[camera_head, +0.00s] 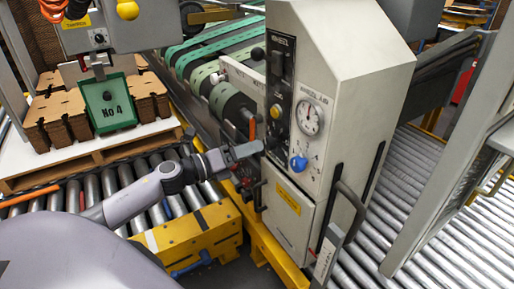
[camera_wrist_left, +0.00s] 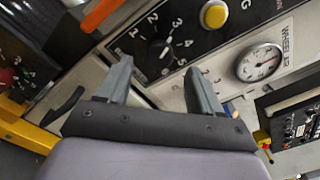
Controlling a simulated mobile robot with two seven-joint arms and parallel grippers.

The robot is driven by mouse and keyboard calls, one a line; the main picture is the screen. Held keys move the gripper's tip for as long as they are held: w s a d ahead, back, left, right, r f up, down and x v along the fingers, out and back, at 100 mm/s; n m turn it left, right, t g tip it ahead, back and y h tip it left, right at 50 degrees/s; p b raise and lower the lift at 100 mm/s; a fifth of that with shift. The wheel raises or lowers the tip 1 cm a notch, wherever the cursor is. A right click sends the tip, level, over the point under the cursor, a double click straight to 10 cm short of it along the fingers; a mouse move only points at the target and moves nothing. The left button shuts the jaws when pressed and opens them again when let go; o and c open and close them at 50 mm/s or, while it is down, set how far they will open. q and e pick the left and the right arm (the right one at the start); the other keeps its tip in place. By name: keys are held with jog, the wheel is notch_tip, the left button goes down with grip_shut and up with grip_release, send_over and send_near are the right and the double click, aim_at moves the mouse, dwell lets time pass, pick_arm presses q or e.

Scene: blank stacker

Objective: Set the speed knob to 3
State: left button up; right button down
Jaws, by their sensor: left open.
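In the left wrist view a black knob (camera_wrist_left: 158,48) sits on a black panel with a white number scale; 2, 3, 4 and 5 are readable. Its pointer setting is too small to tell. My left gripper (camera_wrist_left: 157,70) is open and empty, its fingers apart below the knob in the picture. In the head view the left gripper (camera_head: 250,150) is at the machine's front, by the lower end of the black panel (camera_head: 281,75), and hides part of it. A blue knob (camera_head: 298,162) with a numbered scale is on the white panel to its right. My right gripper is not in view.
A round gauge (camera_head: 309,118) is above the blue knob. A yellow button (camera_head: 276,111) and an orange handle (camera_head: 252,128) are close to the gripper. Rollers run on both sides.

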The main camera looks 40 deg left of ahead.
pick_arm(q)
jog(key=shift+v, duration=0.9)
jog(key=s+d+f+n+g+y, duration=0.2)
jog(key=s+d+f+n+g, duration=0.1)
jog(key=s+d+f+n, duration=0.9)
jog(key=s+d+f+n+g+y, duration=0.3)
jog(key=s+d+f+n, duration=0.25)
jog(key=f+n, duration=0.8)
notch_tip(320, 180, up, 17)
jog(key=s+n+p, duration=0.2)
jog(key=n+p, duration=0.1)
jog(key=p, duration=1.3)
jog(key=shift+s+a+n, duration=0.2)
jog(key=shift+n, duration=0.15)
jog(key=shift+f, duration=0.2)
